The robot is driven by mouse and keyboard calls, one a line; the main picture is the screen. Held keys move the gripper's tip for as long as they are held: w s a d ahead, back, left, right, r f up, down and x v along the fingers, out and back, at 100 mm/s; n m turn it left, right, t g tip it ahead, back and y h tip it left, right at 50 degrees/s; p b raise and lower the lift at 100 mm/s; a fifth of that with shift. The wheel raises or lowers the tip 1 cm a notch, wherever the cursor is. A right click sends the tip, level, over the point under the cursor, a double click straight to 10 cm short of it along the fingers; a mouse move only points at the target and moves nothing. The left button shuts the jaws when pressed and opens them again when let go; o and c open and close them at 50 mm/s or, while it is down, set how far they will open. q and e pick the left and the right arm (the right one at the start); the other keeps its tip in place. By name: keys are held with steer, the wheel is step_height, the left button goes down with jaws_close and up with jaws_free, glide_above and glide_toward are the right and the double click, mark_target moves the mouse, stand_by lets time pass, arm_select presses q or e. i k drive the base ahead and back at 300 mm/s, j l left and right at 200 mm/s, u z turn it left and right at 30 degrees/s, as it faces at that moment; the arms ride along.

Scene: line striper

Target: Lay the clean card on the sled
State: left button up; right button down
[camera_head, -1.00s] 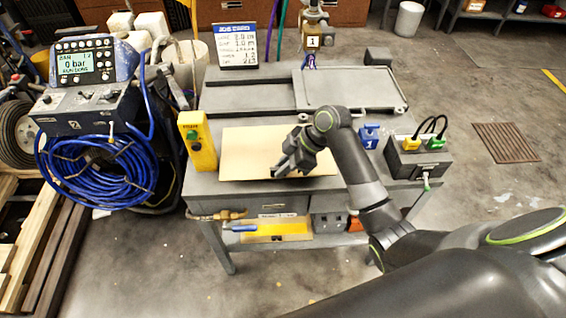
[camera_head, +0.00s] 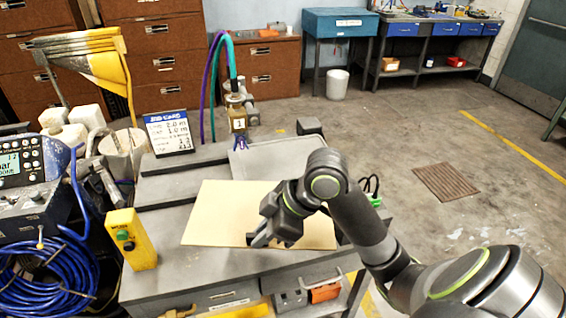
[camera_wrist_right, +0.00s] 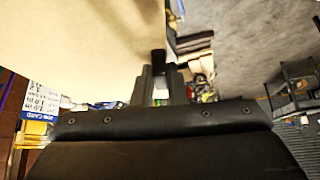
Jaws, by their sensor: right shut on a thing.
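The clean card (camera_head: 220,212) is a flat tan sheet above the grey cart top. My right gripper (camera_head: 262,240) is shut on its near edge, toward the right, and the card looks raised off the surface. In the right wrist view the card (camera_wrist_right: 80,45) fills the upper left, beside the fingers (camera_wrist_right: 160,75). A flat grey tray-like plate (camera_head: 280,155), probably the sled, lies behind the card at the back right of the cart. The card and my arm hide part of it. My left gripper is out of view.
A yellow control box (camera_head: 128,240) stands at the cart's front left. A lettered sign (camera_head: 168,133) and a brass-coloured fitting marked 1 (camera_head: 238,118) stand at the back. A blue hose coil (camera_head: 45,285) is at the left.

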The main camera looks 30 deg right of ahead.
mark_target(288, 158)
steer(key=l+u, duration=0.25)
steer(key=l, duration=0.7)
steer(key=l+u, duration=0.3)
steer(key=l, duration=0.7)
steer(key=l+u, duration=0.1)
steer(key=l, duration=0.15)
steer(key=i, duration=0.05)
